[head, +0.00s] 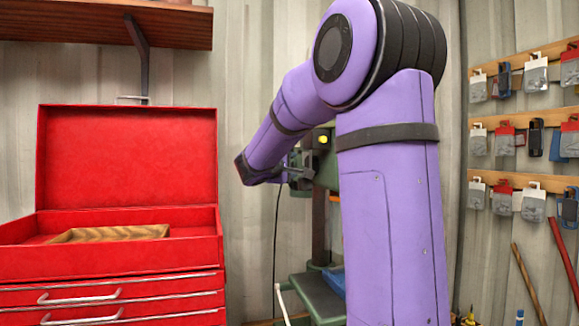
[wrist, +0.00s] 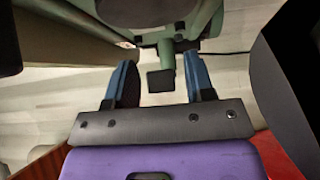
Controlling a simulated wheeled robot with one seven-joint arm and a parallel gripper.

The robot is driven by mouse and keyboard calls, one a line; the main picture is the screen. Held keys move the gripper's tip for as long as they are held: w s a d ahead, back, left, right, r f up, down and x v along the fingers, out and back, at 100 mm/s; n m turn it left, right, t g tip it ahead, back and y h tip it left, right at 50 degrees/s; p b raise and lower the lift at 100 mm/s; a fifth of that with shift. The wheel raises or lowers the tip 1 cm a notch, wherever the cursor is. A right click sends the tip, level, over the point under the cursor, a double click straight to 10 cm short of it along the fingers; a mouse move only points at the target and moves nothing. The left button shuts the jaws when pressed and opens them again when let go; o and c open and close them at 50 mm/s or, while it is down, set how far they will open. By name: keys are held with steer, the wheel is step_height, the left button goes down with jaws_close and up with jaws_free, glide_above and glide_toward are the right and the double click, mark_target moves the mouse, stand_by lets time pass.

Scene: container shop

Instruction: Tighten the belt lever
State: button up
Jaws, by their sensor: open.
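A green drill press (head: 327,172) with a yellow button stands behind my arm in the head view, partly hidden by it. In the wrist view, a short green lever with a dark square end (wrist: 161,80) sticks out from the machine's body; it looks like the belt lever. My gripper (wrist: 160,62) is open, with one blue finger on each side of this lever. Gaps show between the lever and both fingers, so neither finger appears to touch it. The lever cannot be made out clearly in the head view.
An open red toolbox (head: 125,262) with a wooden tray (head: 110,234) stands on the left. A wooden shelf (head: 100,25) hangs above it. Pegs with packaged goods (head: 535,75) line the right wall. A dark cable (head: 277,250) hangs beside the drill press.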

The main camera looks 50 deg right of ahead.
steer(key=v, duration=1)
steer(key=shift+a, duration=0.35)
steer(key=shift+s, duration=0.15)
steer(key=s+a+f+m+y, duration=0.2)
steer(key=s+a+f+y, duration=0.75)
steer(key=s, duration=0.35)
steer(key=s+a+f+y, duration=0.3)
steer(key=s+a+y, duration=0.1)
steer(key=a, duration=0.3)
steer(key=s+a+f+t+y, duration=0.1)
steer(key=s+a+f+y, duration=0.3)
steer(key=a, duration=0.3)
steer(key=shift+s+a+f+m, duration=0.2)
steer(key=shift+s+m, duration=0.2)
steer(key=shift+s, duration=0.3)
